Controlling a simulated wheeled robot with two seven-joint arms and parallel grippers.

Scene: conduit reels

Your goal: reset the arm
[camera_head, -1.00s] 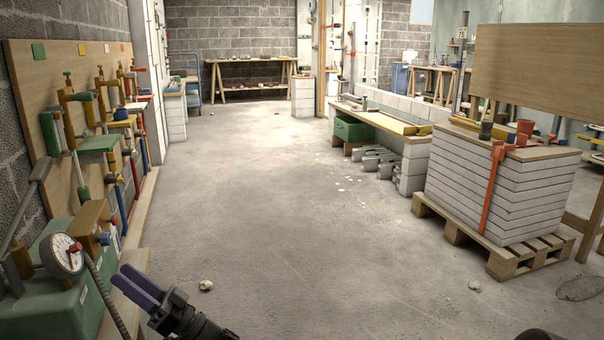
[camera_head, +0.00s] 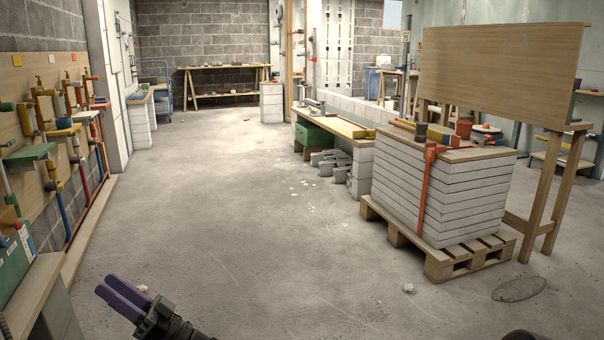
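My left gripper (camera_head: 111,287) shows at the bottom left of the head view, over bare concrete floor. Its two purple fingers lie side by side, close together, with nothing between them, and look shut. They point up and to the left in the picture. Its dark wrist runs off the bottom edge. My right gripper is not in view; only a small dark piece, which looks like my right arm, shows at the bottom edge right of centre.
A pallet (camera_head: 438,266) with stacked white blocks (camera_head: 440,200) stands right, before a wooden board (camera_head: 500,75). A low bench with a green crate (camera_head: 313,137) stands behind. A clamp-hung panel (camera_head: 65,200) and a green box (camera_head: 12,265) line the left. The middle floor is clear.

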